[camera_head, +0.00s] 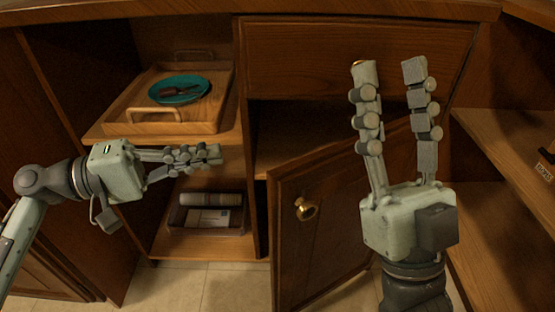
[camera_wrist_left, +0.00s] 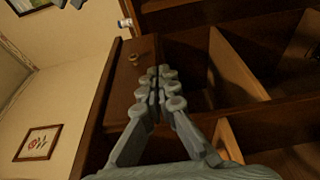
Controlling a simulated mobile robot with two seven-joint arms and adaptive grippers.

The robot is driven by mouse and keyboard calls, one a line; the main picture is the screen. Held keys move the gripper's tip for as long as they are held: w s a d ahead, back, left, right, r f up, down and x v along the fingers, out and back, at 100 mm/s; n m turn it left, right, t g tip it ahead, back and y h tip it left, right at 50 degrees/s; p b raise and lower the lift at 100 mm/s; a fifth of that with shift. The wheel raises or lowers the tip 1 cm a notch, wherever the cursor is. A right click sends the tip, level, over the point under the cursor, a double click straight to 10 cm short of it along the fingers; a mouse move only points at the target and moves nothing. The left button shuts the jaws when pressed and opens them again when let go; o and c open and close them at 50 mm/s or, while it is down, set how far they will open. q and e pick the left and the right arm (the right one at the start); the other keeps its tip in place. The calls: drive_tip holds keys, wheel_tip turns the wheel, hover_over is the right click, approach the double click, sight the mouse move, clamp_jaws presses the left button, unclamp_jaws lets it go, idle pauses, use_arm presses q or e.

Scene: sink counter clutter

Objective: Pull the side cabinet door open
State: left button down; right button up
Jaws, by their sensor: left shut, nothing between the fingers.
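The cabinet door (camera_head: 325,235) is a brown wooden panel with a round brass knob (camera_head: 306,209). It stands ajar, swung out at an angle, with the dark cabinet inside showing above it. My left gripper (camera_head: 218,154) is shut and empty, left of the door and above the knob's height, apart from it. In the left wrist view its fingertips (camera_wrist_left: 160,72) are together, and a knob (camera_wrist_left: 135,58) on a brown panel shows just beyond them. My right gripper (camera_head: 388,70) is open and empty, fingers pointing up, in front of the door and hiding part of it.
Open shelves at the left hold a wooden tray (camera_head: 140,120) with a teal plate (camera_head: 180,88) and, lower, a dark bin (camera_head: 178,218). A closed drawer front (camera_head: 300,60) is above the door. Open shelves (camera_head: 500,140) stand at the right. The tiled floor (camera_head: 185,285) looks clear.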

use_arm(q)
drive_tip(key=d, duration=1.1)
drive_tip(key=shift+s+d, duration=0.2)
drive_tip(key=shift+s, duration=0.2)
